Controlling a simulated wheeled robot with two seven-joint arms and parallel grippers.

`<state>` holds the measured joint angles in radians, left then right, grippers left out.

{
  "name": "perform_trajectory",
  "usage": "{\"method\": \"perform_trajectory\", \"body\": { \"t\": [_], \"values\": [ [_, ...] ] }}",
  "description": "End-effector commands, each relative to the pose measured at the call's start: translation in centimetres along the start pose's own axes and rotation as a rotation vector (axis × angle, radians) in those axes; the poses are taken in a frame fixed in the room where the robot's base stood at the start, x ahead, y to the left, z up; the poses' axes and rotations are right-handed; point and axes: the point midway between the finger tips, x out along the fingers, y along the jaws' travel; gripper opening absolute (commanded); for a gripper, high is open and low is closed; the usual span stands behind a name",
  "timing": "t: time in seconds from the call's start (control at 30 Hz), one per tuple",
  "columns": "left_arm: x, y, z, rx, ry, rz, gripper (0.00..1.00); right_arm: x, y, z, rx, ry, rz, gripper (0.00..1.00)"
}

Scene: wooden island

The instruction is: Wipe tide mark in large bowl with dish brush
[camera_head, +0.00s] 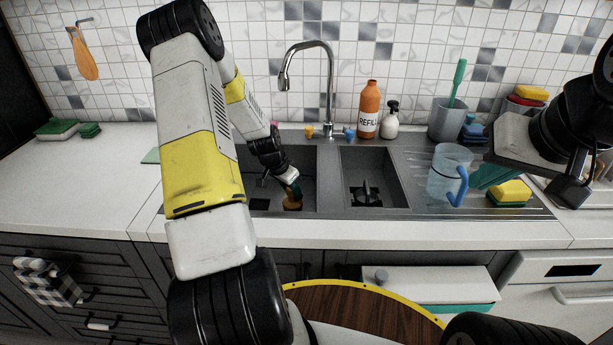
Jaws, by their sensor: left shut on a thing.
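My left gripper (287,181) reaches down into the left sink basin (308,166). It is shut on a small dark teal thing (295,190), perhaps the dish brush; the picture is too small to be sure. An orange-brown piece (292,203) shows just below it near the basin floor; I cannot tell whether it belongs to the held thing. I cannot make out a large bowl or a tide mark, and my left arm hides part of the basin. My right gripper (571,190) is at the right edge, its fingers unclear.
The right basin (371,185) holds a dark drain piece. A faucet (329,90) stands behind. A blue clear jug (449,172) and a yellow-green sponge (510,193) are on the drainboard. A grey crock (447,122) holds a teal-handled tool. The left counter (90,185) is mostly clear.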

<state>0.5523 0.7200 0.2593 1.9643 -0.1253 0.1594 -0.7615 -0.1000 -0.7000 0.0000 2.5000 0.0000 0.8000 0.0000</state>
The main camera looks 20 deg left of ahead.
Motion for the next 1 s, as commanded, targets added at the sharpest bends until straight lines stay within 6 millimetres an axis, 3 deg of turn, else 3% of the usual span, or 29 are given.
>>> {"method": "perform_trajectory", "body": {
  "t": [1.0],
  "values": [
    [3.0, -6.7, -7.0, 0.0, 0.001, -0.001, 0.05, 0.0, 0.0, 0.0, 0.0, 0.0, 0.0, 0.0]
  ]
}}
